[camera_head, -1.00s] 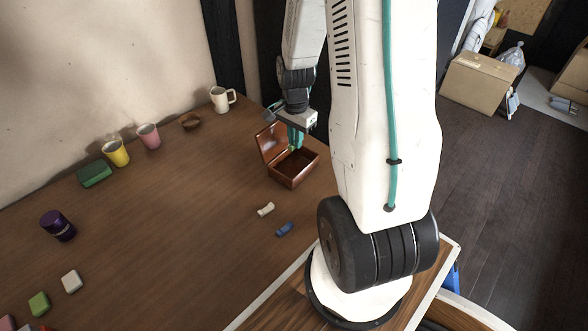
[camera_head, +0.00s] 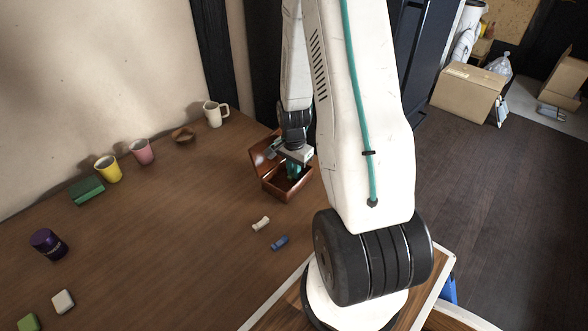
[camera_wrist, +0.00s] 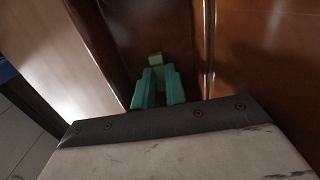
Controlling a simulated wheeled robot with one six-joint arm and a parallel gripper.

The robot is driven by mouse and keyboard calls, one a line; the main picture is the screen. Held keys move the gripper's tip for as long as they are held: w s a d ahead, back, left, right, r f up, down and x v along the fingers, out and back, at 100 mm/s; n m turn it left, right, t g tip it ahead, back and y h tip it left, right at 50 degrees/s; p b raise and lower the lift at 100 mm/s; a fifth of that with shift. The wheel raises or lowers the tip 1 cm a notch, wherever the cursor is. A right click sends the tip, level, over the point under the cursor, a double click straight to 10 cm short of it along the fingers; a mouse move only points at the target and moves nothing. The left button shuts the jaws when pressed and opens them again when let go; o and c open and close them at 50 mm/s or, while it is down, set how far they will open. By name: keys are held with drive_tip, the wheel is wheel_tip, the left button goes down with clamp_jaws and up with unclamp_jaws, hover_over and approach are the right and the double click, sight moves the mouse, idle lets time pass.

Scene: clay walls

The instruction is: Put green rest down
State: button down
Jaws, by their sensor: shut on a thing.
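My gripper (camera_head: 293,171) has teal fingers and points down into the open brown wooden box (camera_head: 289,192) in the head view. In the wrist view my gripper (camera_wrist: 158,84) is shut on the small green rest (camera_wrist: 155,60), which sticks out between the fingertips. The box interior (camera_wrist: 250,60) surrounds it in the wrist view. I cannot tell whether the rest touches the box floor. The rest is hidden in the head view. A white rest (camera_head: 261,223) and a blue rest (camera_head: 280,242) lie on the table in front of the box.
The box lid (camera_head: 263,153) stands open at the back left. Along the wall are a white mug (camera_head: 215,114), brown bowl (camera_head: 183,134), pink cup (camera_head: 142,152), yellow cup (camera_head: 108,169) and green block (camera_head: 86,190). A purple jar (camera_head: 48,243) stands left. The table's middle is clear.

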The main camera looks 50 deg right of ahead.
drive_tip(key=shift+f, duration=0.15)
drive_tip(key=c, duration=1.4)
unclamp_jaws()
drive_tip(key=shift+c, duration=0.2)
